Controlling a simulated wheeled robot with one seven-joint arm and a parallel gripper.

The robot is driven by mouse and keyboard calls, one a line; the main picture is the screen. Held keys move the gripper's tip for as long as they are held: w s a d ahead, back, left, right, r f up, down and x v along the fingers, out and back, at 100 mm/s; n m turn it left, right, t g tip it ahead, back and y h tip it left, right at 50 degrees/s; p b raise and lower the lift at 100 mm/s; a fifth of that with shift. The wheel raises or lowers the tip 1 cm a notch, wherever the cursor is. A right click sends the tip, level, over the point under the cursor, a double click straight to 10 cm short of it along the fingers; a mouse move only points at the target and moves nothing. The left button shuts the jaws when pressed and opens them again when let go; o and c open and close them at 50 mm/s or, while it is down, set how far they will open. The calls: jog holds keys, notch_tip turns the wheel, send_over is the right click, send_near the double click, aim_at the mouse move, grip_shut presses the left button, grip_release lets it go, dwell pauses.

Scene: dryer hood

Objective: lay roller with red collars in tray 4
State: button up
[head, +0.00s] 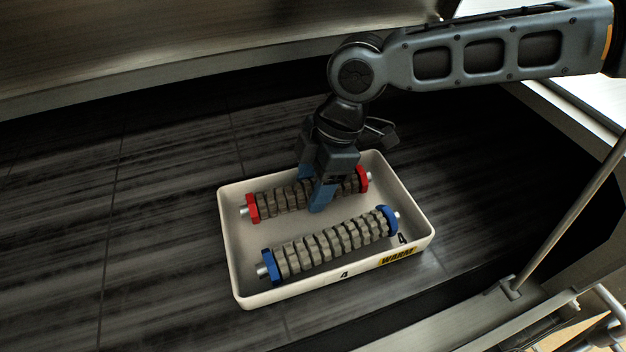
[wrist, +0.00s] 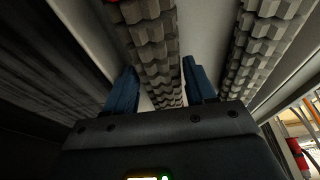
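The roller with red collars (head: 284,199) is inside the white tray marked 4 (head: 412,213), along its far side. It has grey-brown ribbed segments and a red collar at each end. My gripper (head: 313,190) points down over its middle, with one blue finger on each side. In the wrist view the ribbed roller (wrist: 153,45) runs between the fingers of my gripper (wrist: 158,78), and light gaps show beside it, so the fingers look open. The roller seems to rest on the tray floor; its underside is hidden.
A similar roller with blue collars (head: 331,245) lies in the near half of the same tray. The tray front carries a yellow WARM label (head: 397,256). The dark slatted belt (head: 160,230) is clear to the left. A metal hood (head: 180,45) overhangs behind.

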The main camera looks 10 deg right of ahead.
jog(key=shift+o, duration=0.5)
jog(key=shift+r, duration=0.15)
jog(key=b+v, duration=0.1)
jog(key=v, duration=1.1)
jog(key=shift+b, duration=0.3)
